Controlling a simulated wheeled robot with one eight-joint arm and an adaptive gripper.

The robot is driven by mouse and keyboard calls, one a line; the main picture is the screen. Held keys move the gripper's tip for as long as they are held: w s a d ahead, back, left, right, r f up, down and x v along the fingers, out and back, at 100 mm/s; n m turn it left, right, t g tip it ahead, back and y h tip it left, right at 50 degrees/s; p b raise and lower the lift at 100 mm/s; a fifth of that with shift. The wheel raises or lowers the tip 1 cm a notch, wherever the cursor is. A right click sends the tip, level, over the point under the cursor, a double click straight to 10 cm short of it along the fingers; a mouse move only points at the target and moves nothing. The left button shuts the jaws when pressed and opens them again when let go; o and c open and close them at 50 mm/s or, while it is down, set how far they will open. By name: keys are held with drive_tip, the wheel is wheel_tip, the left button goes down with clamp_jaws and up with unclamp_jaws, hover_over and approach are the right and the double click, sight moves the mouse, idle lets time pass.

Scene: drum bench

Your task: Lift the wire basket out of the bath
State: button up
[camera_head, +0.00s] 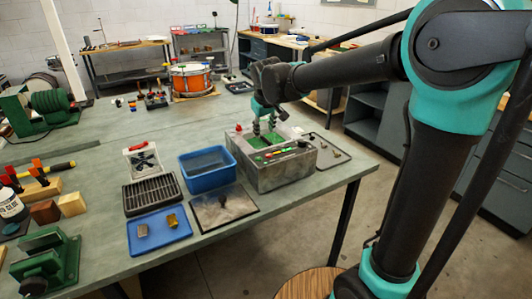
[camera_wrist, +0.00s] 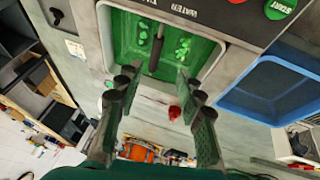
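The bath is a grey metal box (camera_head: 287,174) with buttons on its front, standing near the table's right edge. Its green-looking inside also shows in the wrist view (camera_wrist: 203,55). The wire basket (camera_head: 256,142) appears to sit down in the bath. In the wrist view, small green-tinted parts lie in it, and a dark bar, apparently its handle (camera_wrist: 157,50), crosses the middle. My gripper (camera_head: 264,128) is above the bath, pointing down. In the wrist view its two fingers (camera_wrist: 157,78) are wide apart with nothing held. The bar lies roughly in line with the gap; its exact depth is unclear.
A blue tub (camera_head: 208,170) stands just left of the bath. A flat tray (camera_head: 328,152) lies behind the bath's right side.

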sight(266, 139)
drive_tip(key=shift+d+x, duration=0.15)
drive_tip(key=shift+x, duration=1.2)
drive_tip(key=shift+d+x, duration=0.15)
drive_tip(key=shift+x, duration=1.25)
drive_tip(key=shift+d+x, duration=0.15)
drive_tip(key=shift+x, duration=1.2)
drive_tip(key=shift+w+r, duration=0.1)
clamp_jaws()
